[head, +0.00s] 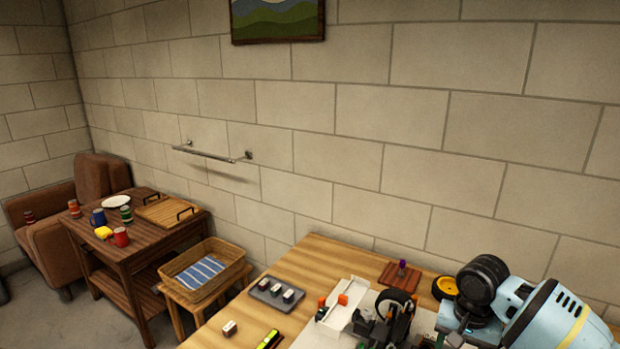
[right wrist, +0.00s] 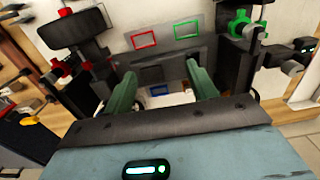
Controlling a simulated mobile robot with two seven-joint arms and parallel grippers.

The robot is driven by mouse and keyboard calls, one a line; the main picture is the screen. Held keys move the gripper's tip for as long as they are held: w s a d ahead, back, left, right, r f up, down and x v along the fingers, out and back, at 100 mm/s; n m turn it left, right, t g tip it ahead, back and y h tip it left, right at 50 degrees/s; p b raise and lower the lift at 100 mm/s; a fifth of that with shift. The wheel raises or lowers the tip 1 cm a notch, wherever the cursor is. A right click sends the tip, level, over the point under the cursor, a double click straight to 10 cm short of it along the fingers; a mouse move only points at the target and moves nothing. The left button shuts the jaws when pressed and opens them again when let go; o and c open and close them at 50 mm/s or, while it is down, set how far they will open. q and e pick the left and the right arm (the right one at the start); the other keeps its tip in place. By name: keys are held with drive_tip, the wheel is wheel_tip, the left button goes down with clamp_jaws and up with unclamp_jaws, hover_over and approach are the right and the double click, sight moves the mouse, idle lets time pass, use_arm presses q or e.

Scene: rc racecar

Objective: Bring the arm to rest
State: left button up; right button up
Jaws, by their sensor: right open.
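My right arm (head: 545,315) comes in at the lower right of the head view, over the wooden workbench (head: 325,255). Its gripper is not clearly seen there. In the right wrist view my right gripper (right wrist: 163,87) is open, its two green fingers apart. A pale panel with a red outlined square (right wrist: 146,39) and a green outlined square (right wrist: 215,29) lies ahead, between dark fixtures. My left gripper is not in view.
On the bench are a grey tray (head: 262,296) with small blocks, a white holder (head: 345,303) with orange parts, a black wheel (head: 396,303) and a yellow-hubbed wheel (head: 444,288). A basket (head: 232,281) stands left of the bench, near a side table (head: 150,240).

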drive_tip(key=s+a+f+n, duration=0.2)
drive_tip(key=s+a+f, duration=0.2)
drive_tip(key=s, duration=0.1)
drive_tip(key=s+a+f+n+y, duration=0.1)
drive_tip(key=s+a+f+n, duration=0.1)
drive_tip(key=s+a+f, duration=0.2)
drive_tip(key=s+a+f+n+t+y, duration=0.1)
drive_tip(key=s+a+f+n, duration=0.2)
drive_tip(key=s, duration=0.5)
drive_tip(key=shift+a+f, duration=0.3)
drive_tip(key=shift+a, duration=0.35)
drive_tip(key=shift+a+f, duration=0.25)
drive_tip(key=shift+a, duration=0.35)
drive_tip(key=s+d+n+t+h, duration=0.1)
drive_tip(key=s+d, duration=0.3)
drive_tip(key=s, duration=0.5)
drive_tip(key=s+d+h, duration=0.1)
drive_tip(key=s+d, duration=0.2)
drive_tip(key=s, duration=0.5)
drive_tip(key=w+a+f+t+y, duration=0.1)
drive_tip(key=w+a+f+t, duration=0.1)
drive_tip(key=w+f+t, duration=0.4)
drive_tip(key=shift+a+f+n+t+y, duration=0.35)
drive_tip(key=shift+f+t, duration=0.45)
drive_tip(key=shift+f, duration=1)
drive_tip(key=shift+d, duration=0.1)
